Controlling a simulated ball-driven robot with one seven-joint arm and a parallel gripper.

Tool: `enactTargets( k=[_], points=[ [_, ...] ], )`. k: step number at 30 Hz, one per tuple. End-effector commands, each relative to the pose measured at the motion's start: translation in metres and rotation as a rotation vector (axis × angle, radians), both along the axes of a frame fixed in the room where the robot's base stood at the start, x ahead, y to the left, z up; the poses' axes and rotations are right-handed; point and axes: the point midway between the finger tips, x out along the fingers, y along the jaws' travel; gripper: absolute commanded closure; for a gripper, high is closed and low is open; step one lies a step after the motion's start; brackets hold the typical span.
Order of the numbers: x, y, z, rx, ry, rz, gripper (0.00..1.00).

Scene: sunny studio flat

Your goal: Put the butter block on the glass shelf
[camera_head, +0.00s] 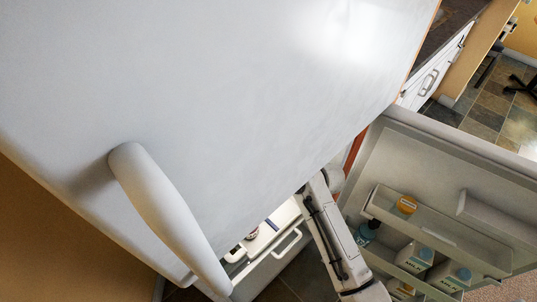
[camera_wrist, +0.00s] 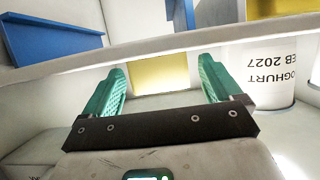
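A plain yellow block (camera_wrist: 160,75), which looks like the butter block, shows between and beyond my fingertips in the wrist view. My gripper (camera_wrist: 163,80) has its two green fingers spread wide, with nothing held between them. A pale shelf edge (camera_wrist: 150,52) crosses the wrist view just above the fingertips; I cannot tell whether it is the glass shelf. In the head view my arm reaches into the open fridge compartment, and my gripper is hidden there behind the upper fridge door (camera_head: 240,100).
A white yoghurt tub (camera_wrist: 262,75) with inverted lettering stands close right of my fingers. Beyond the shelf edge are a blue container (camera_wrist: 50,38) and another yellow thing (camera_wrist: 268,8). The open fridge door (camera_head: 400,150), with milk cartons (camera_head: 413,257) in its racks, stands right of my arm.

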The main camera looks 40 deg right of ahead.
Motion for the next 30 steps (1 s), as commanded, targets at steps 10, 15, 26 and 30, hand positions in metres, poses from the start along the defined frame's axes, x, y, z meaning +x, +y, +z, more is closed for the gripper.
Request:
enactTargets(
  k=[10,15,26,30],
  points=[
    [-0.001,0.0,0.003,0.0,0.0,0.0,0.06],
    [-0.022,0.0,0.01,0.001,-0.001,-0.002,0.06],
    [-0.088,0.001,0.037,0.0,-0.001,0.0,0.06],
    [-0.103,0.001,0.044,0.001,-0.001,0.0,0.06]
  ],
)
